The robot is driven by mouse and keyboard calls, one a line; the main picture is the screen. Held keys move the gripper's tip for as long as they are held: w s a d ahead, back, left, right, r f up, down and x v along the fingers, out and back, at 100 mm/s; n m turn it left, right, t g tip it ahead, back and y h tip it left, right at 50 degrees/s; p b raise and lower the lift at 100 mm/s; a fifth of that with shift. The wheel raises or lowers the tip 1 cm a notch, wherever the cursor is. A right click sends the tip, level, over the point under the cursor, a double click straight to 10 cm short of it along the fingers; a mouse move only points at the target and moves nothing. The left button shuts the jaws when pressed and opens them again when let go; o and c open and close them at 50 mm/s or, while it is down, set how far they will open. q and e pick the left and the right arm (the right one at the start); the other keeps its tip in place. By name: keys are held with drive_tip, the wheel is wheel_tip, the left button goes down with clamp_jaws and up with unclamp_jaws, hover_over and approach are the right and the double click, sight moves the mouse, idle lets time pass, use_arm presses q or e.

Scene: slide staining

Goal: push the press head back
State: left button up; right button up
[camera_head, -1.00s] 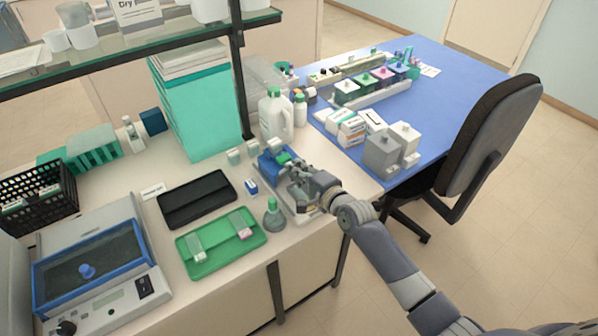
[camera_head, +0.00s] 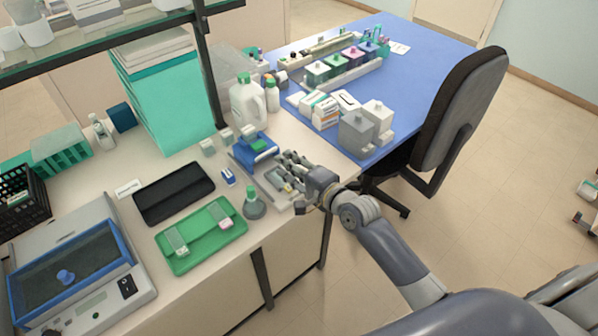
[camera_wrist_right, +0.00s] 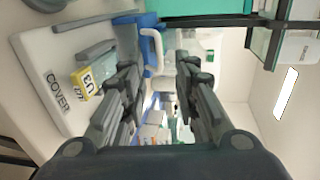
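The press is on the near bench by its right edge, with a blue press head (camera_head: 257,146) at the back of a grey base (camera_head: 250,171). In the right wrist view the blue head (camera_wrist_right: 150,48) carries a white curved handle (camera_wrist_right: 156,54). A plate labelled COVER (camera_wrist_right: 59,92) and a yellow-labelled block (camera_wrist_right: 86,82) lie on the base. My right gripper (camera_head: 287,167) is over the front of the base, in front of the head. Its fingers (camera_wrist_right: 158,90) are apart with nothing between them; contact with the head is not clear. My left gripper is not in view.
A green-capped flask (camera_head: 253,205) and a green tray (camera_head: 201,236) stand left of the press. A white jug (camera_head: 247,103) is behind it. Grey and white boxes (camera_head: 357,135) stand on the blue table (camera_head: 420,75) to the right, beside a chair (camera_head: 462,110).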

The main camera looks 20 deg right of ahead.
drive_tip(key=shift+v, duration=2.2)
drive_tip(key=s+a+f+n+g+h, duration=0.1)
drive_tip(key=s+a+f+n+g, duration=0.15)
drive_tip(key=s+f+n, duration=0.35)
drive_tip(key=s+a+f+n+g+h, duration=0.1)
drive_tip(key=s+f+n+g, duration=0.1)
drive_tip(key=s+n+g, duration=0.35)
drive_tip(key=s+d+f+n+g+h, duration=0.1)
drive_tip(key=s+d+n+g+h, duration=0.15)
drive_tip(key=s, duration=0.55)
drive_tip(key=s+d+n+g+h, duration=0.1)
drive_tip(key=s+d+n, duration=0.15)
drive_tip(key=s, duration=0.65)
wheel_tip(320, 180, down, 29)
drive_tip(key=s+b, duration=0.1)
drive_tip(key=b, duration=0.1)
drive_tip(key=s+d+f+g+b, duration=0.2)
drive_tip(key=s+d+f, duration=0.1)
drive_tip(key=s+f, duration=1.4)
drive_tip(key=shift+s+f, duration=0.25)
drive_tip(key=shift+f, duration=0.4)
